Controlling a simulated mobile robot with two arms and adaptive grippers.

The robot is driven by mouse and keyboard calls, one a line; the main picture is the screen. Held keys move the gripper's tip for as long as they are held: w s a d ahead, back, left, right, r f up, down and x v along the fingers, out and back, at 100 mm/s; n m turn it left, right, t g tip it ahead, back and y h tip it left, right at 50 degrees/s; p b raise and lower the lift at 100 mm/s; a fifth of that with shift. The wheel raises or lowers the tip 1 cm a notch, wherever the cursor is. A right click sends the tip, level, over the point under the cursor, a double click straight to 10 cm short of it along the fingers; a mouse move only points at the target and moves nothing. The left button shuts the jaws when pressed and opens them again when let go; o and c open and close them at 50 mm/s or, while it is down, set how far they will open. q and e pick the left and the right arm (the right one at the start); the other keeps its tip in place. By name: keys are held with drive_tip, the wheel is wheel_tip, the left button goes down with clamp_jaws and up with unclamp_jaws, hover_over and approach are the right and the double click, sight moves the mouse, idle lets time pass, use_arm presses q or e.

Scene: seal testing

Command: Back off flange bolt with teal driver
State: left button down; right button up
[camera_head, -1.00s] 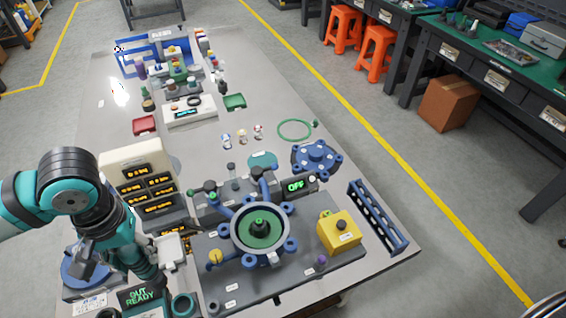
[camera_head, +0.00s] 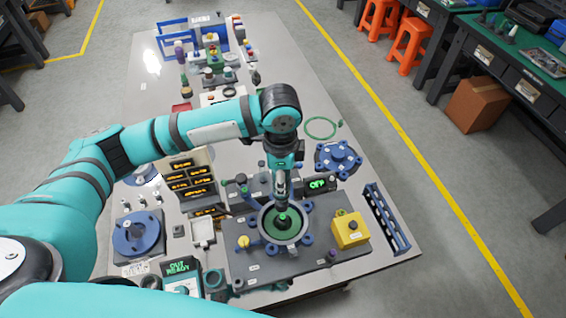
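The ring surrounds a green disc with a dark knob (camera_head: 283,222) in the middle, right below the gripper. Blue bolt lugs stand around the ring; those behind are partly hidden by the gripper. I cannot pick out the teal driver. My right gripper is not in view.
A yellow box (camera_head: 350,230) and a blue slotted rack (camera_head: 388,218) stand right of the fixture. An OFF display (camera_head: 317,184) and a blue flange cover (camera_head: 338,158) lie behind it.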

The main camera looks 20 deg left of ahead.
use_arm(q)
drive_tip(key=shift+w+d+m, duration=0.1)
drive_tip(key=shift+w+m, duration=0.05)
drive_tip(key=shift+m, duration=0.25)
drive_tip(key=shift+f+b, duration=0.7)
drive_tip(key=shift+f, duration=0.15)
drive_tip(key=shift+f+b, duration=0.8)
drive_tip(key=shift+f, duration=0.1)
drive_tip(key=shift+f+b, duration=0.7)
drive_tip(key=shift+b, duration=0.2)
drive_tip(key=shift+r, duration=0.1)
drive_tip(key=shift+f, duration=1.05)
drive_tip(key=shift+s+f, duration=0.2)
drive_tip(key=shift+s, duration=0.1)
drive_tip(key=shift+p, duration=0.85)
idle(2.7)
